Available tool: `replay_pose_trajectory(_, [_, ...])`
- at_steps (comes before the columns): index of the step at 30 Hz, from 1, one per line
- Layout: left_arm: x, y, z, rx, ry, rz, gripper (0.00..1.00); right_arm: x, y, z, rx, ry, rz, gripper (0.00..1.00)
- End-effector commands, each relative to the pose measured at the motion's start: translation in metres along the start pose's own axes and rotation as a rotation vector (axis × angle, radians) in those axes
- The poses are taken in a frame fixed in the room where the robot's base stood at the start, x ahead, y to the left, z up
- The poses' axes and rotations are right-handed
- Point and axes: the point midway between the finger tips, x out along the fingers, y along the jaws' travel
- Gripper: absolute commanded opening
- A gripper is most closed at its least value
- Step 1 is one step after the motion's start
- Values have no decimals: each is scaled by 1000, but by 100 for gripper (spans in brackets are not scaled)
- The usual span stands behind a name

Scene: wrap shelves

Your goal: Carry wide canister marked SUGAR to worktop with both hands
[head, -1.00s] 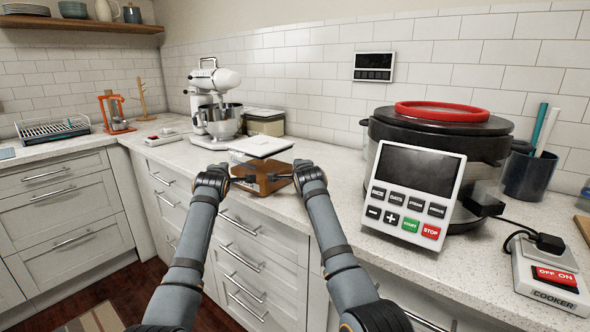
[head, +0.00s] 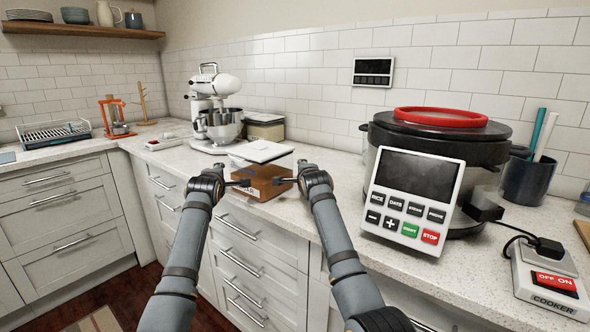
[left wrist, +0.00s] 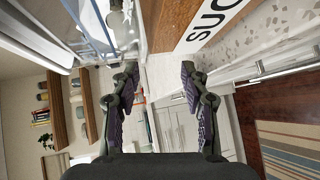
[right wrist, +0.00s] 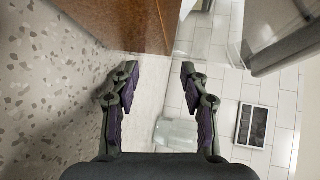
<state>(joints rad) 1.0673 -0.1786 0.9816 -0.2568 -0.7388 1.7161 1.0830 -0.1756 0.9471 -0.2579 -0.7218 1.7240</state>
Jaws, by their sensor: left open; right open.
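The wide canister (head: 266,183) is an orange-brown box on the worktop (head: 341,200), near its front edge. A flat white square top (head: 262,151) shows above it. Part of its white label, reading "SUG", shows in the left wrist view (left wrist: 207,24). Its brown side shows in the right wrist view (right wrist: 140,22). My left gripper (head: 243,183) is open at its left side; the open jaws also show in the left wrist view (left wrist: 160,74). My right gripper (head: 283,180) is open at its right side, also in the right wrist view (right wrist: 159,72). Both wrist views show empty jaws, with the canister beyond the fingertips.
A large cooker (head: 436,145) with a tilted control panel (head: 411,197) stands to the right. A COOKER switch box (head: 548,286) lies far right. Some bare worktop lies between canister and cooker.

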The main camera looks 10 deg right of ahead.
Motion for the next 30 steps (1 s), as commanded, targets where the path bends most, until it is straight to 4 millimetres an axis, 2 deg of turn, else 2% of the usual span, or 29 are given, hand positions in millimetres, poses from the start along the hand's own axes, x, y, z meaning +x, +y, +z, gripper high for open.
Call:
replay_pose_trajectory(5, [-24, -2, 0, -2, -1, 0, 46, 0, 0, 0, 0, 1, 0, 46])
replay_pose_trajectory(12, [-74, -1, 1, -4, -3, 0, 46, 0, 0, 0, 0, 1, 0, 46])
replay_pose_trajectory(18, [-106, -1, 1, -1, -2, 0, 46, 0, 0, 0, 0, 1, 0, 46])
replay_pose_trajectory(22, [-114, -1, 1, -2, -2, -1, 46, 0, 0, 0, 0, 1, 0, 46])
replay_pose_trajectory(30, [-116, -1, 0, -1, -1, -2, 46, -5, 0, 0, 0, 0, -2, 46])
